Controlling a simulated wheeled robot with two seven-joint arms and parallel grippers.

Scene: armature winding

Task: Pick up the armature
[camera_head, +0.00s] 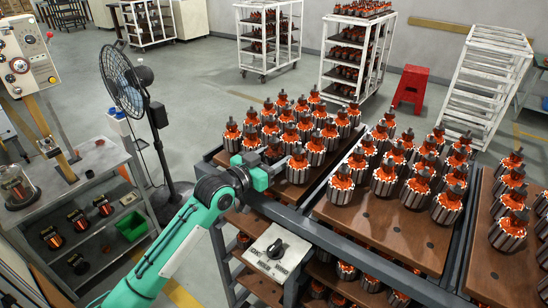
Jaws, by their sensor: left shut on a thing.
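The gripper is shut on an armature (272,150), which is mostly hidden behind the wrist and fingers. Many more armatures (341,186), orange and silver with dark shafts, stand upright in rows on brown boards (372,228). Neighbouring armatures (298,168) stand right beside the gripper. My right gripper is not in view.
The boards rest on a dark metal rack (330,238) with lower shelves. A black fan (128,85) and a grey bench (75,185) stand left. White carts (356,50) and a red stool (410,88) stand behind. Open floor lies between.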

